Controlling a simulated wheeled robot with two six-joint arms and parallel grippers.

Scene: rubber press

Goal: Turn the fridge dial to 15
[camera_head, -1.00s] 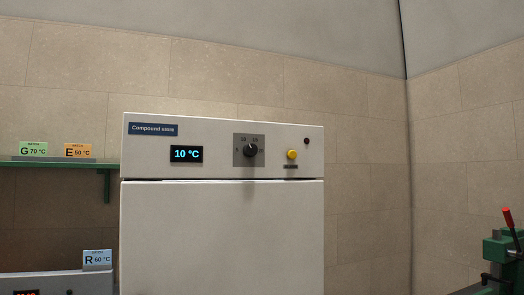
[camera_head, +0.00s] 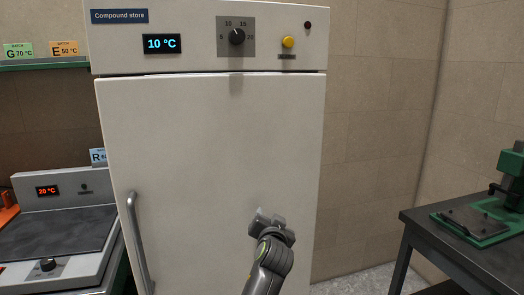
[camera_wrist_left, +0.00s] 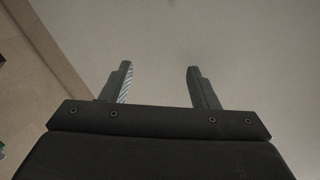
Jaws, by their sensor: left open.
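The fridge (camera_head: 190,140) is a tall white cabinet labelled "Compound store" in the head view. Its black dial (camera_head: 237,36) sits on a grey plate marked 5, 10, 15 and 20, high on the front panel. The pointer's exact direction is too small to tell. The display (camera_head: 162,44) reads 10 °C. My left gripper (camera_head: 257,213) is in front of the lower door, well below the dial. In the left wrist view its two fingers (camera_wrist_left: 158,85) are apart with nothing between them, facing a plain pale surface. My right gripper is not in view.
A yellow button (camera_head: 288,42) and a small dark knob (camera_head: 308,25) are right of the dial. A door handle (camera_head: 138,240) runs down the left. A heating plate (camera_head: 60,230) stands left, a dark table (camera_head: 440,248) with a green machine right.

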